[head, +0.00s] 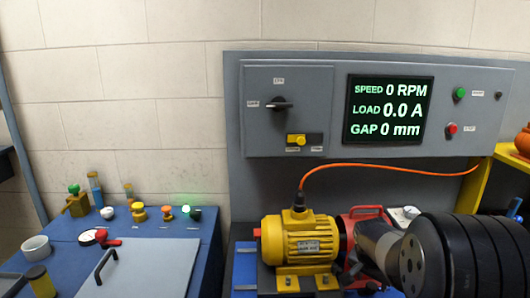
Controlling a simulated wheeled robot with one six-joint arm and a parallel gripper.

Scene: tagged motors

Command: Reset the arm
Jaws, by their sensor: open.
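My arm reaches in from the lower right, with a thick black ribbed section and a paler metal part in front of it. My gripper (357,272) shows only in part as dark pieces at the lower middle, just right of the yellow motor (300,240). It is open, and I see nothing held in it. The yellow motor sits on a blue bench, with a label on its side and an orange cable at its top. I cannot tell whether the gripper touches either.
A grey control panel (290,75) stands behind, with a knob, a yellow switch, green and red buttons, and a display (389,111) reading 0 RPM, 0.0 A, 0 mm. A blue bench at left holds a grey lid (150,268), a white cup (36,248) and several small knobs.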

